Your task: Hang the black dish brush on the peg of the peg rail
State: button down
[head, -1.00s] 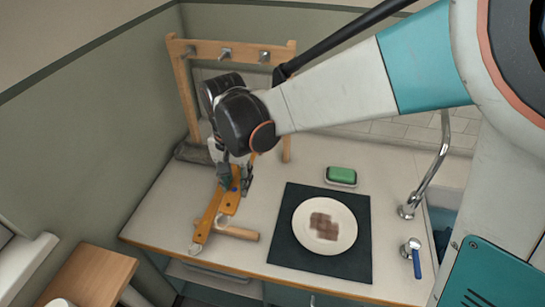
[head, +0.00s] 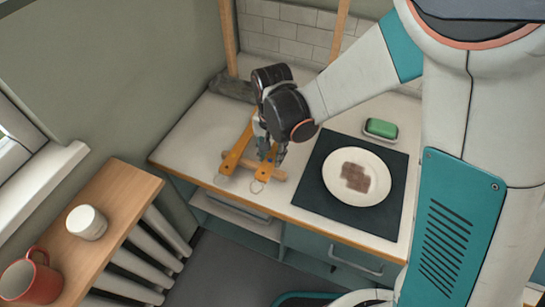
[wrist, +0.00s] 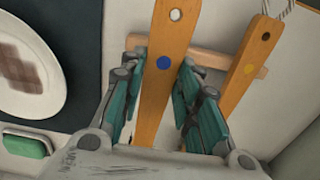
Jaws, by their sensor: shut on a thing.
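Two orange wooden brush handles lie over a wooden bar (head: 278,173) on the counter. My gripper (wrist: 160,100) points down and is shut on the handle with the blue dot (wrist: 165,40), which lies between its fingers. No bristles show, so I cannot tell which brush is black. Of the peg rail, only the two wooden posts (head: 229,38) show; its pegs are out of view.
A plate (head: 352,190) with a brown patch sits on a dark mat (head: 316,205), right of my gripper. A green sponge (head: 381,128) lies behind it. A dark grey roll (head: 232,87) lies by the left post. A mug (head: 30,280) and white cup (head: 86,222) stand on a wooden shelf.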

jog(key=shift+f+b, duration=0.7)
jog(key=shift+f, duration=1.1)
jog(key=shift+f, duration=0.1)
jog(key=shift+f, duration=0.15)
jog(key=c, duration=1.2)
grip_release()
notch_tip(320, 180, up, 14)
jog(key=p, duration=0.5)
jog(key=shift+a+p, duration=0.3)
